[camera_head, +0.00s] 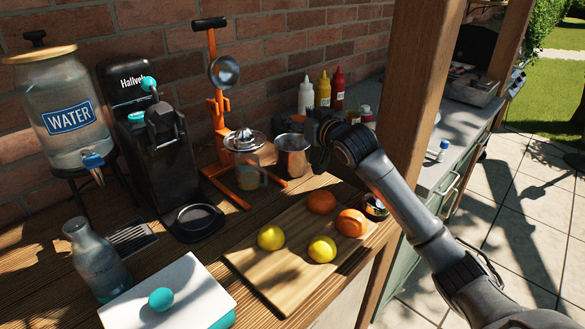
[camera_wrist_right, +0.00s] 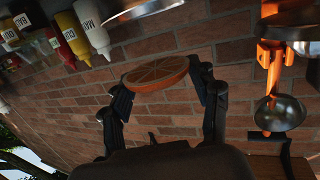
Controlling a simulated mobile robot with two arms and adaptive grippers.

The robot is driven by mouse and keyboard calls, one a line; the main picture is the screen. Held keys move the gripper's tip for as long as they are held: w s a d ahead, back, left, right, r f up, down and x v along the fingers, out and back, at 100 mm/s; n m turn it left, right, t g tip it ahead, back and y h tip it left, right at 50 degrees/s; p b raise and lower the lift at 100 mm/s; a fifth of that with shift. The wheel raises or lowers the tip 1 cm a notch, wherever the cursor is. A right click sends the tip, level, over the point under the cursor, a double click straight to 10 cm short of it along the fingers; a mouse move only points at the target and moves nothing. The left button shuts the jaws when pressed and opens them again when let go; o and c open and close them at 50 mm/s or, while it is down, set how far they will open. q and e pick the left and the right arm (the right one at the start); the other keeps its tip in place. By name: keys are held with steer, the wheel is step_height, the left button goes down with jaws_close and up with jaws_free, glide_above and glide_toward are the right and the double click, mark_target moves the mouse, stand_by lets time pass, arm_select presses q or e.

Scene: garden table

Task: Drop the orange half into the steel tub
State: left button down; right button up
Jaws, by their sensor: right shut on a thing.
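The steel tub (camera_head: 293,158) stands on the wooden counter, just right of the orange juicer in the head view. My right gripper (camera_head: 314,130) is beside and above the tub's right side. In the right wrist view my right gripper (camera_wrist_right: 160,88) is shut on the orange half (camera_wrist_right: 155,74), its cut face showing between the two fingers. A grey metal edge at the top of the wrist view (camera_wrist_right: 150,18) looks like the tub's rim. My left gripper is not in view.
The orange juicer (camera_head: 219,105) and a clear jug (camera_head: 250,172) stand left of the tub. Sauce bottles (camera_head: 323,90) stand behind it. A cutting board (camera_head: 275,287) with lemons and oranges lies in front. A wooden post (camera_head: 420,80) rises at the right.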

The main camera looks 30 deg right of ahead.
steer(key=shift+f, duration=0.25)
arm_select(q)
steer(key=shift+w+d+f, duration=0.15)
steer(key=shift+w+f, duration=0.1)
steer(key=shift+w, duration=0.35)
arm_select(e)
steer(key=o, duration=1)
steer(key=shift+o, duration=1.2)
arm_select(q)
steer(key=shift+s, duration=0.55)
arm_select(e)
steer(key=shift+s, duration=0.1)
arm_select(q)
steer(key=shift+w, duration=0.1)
arm_select(e)
steer(key=s+r, duration=0.1)
steer(key=s, duration=1)
steer(key=shift+s+d+r, duration=0.15)
steer(key=shift+s+r, duration=0.25)
